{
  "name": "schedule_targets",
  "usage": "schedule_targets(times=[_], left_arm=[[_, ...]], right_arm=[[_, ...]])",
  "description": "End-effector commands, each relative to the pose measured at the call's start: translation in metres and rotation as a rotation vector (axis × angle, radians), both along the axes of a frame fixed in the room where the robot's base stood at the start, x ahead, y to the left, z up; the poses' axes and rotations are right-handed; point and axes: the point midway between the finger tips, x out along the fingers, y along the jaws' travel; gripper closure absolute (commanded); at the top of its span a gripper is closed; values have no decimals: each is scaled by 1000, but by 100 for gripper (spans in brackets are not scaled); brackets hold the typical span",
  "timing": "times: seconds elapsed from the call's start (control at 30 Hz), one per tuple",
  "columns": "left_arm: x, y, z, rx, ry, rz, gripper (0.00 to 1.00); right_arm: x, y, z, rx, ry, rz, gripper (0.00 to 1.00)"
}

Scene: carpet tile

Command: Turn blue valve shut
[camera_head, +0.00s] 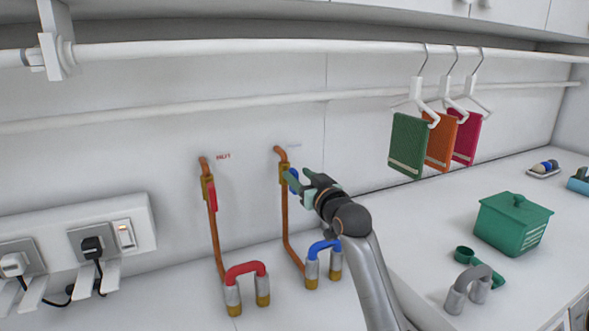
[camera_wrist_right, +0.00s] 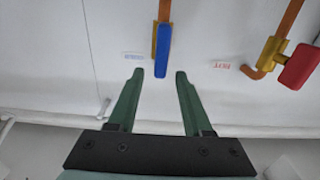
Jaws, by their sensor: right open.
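The blue valve handle (camera_head: 293,182) sits on a brass body on the copper pipe at the middle of the wall. In the right wrist view the blue handle (camera_wrist_right: 162,50) lies in line with its pipe. My right gripper (camera_head: 299,178) is at the blue valve and partly hides it. In the right wrist view its green fingers (camera_wrist_right: 159,78) are open and empty. The handle's near end shows just ahead of the gap between the fingertips; I cannot tell if they touch. My left gripper is not in view.
A red valve handle (camera_head: 212,196) is on the pipe to the left. Red (camera_head: 246,268) and blue (camera_head: 324,246) pipe bends stand below. A rail (camera_head: 240,47) with hanging cloths (camera_head: 408,143) runs above. A green pot (camera_head: 512,228) and sockets (camera_head: 90,242) are at the sides.

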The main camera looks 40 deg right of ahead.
Motion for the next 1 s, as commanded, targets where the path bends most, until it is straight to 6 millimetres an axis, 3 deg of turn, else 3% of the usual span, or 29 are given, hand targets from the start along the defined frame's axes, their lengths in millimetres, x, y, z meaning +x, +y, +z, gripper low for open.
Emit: schedule_targets(times=[0.23,0.63,1.0], left_arm=[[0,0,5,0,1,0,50],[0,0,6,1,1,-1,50],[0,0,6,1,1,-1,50]], right_arm=[[25,-8,1,0,0,0,50],[30,-9,0,-1,-1,1,50],[29,-9,0,-1,0,0,90]])
